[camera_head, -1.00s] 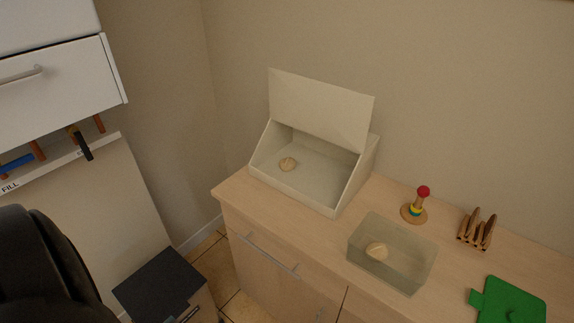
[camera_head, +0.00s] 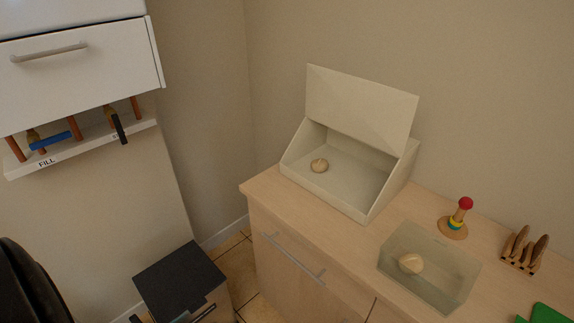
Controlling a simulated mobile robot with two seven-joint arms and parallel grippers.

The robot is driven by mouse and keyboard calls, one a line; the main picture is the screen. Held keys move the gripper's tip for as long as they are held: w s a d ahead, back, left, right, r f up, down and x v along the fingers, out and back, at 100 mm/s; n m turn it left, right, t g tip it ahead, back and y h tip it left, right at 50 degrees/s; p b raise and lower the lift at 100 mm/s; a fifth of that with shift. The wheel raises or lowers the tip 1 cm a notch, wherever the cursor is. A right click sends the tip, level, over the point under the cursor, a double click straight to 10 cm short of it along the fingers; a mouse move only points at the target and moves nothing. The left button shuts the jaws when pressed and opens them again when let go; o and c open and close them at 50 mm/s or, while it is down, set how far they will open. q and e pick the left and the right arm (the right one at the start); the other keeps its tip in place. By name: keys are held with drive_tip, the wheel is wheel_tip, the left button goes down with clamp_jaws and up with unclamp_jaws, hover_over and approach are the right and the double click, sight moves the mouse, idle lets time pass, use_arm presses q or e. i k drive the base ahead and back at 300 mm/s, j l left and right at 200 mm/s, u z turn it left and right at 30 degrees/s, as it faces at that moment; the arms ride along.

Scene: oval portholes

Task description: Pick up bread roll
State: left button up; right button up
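One bread roll (camera_head: 319,165), small, round and pale tan, lies inside an open cream bread bin (camera_head: 366,211) on the counter, toward the bin's left side. The bin's lid (camera_head: 360,108) stands raised. A second similar roll (camera_head: 411,263) lies in a clear, box-shaped container (camera_head: 462,288) to the right of the bin. Neither of my grippers shows in the head view.
The wooden counter (camera_head: 264,187) has a drawer with a bar handle below. A ring stacker with a red top (camera_head: 456,218), a wooden rack (camera_head: 522,250) and a green item (camera_head: 548,314) stand to the right. A dark-lidded bin (camera_head: 178,280) is on the floor. A white cabinet (camera_head: 110,62) hangs upper left.

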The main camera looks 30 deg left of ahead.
sight(320, 165)
drive_tip(key=i+j+u, duration=0.1)
drive_tip(key=u, duration=0.3)
drive_tip(key=i+j+u, duration=0.1)
drive_tip(key=j+u, duration=0.3)
drive_tip(key=i+u, duration=0.15)
drive_tip(key=u, duration=0.25)
